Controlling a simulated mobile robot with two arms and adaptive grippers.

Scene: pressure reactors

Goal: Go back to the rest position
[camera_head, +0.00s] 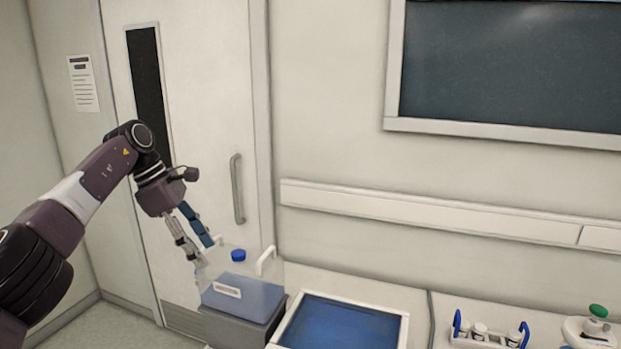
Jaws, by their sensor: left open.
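My left gripper (202,250) hangs from the left arm, fingers pointing down. Its fingers are apart, one grey and one blue. They are just left of and close to a clear container (243,297) with blue liquid, a blue cap and white handles. Whether a fingertip touches the container cannot be told. The container stands upright on a dark grey block (222,328). My right gripper is not in view.
A blue-topped tray (341,323) with a white rim lies right of the container. A vial rack (486,335) with blue handles and a white device with a green knob (598,311) are at bottom right. A door (190,130) and a dark window (510,65) are behind.

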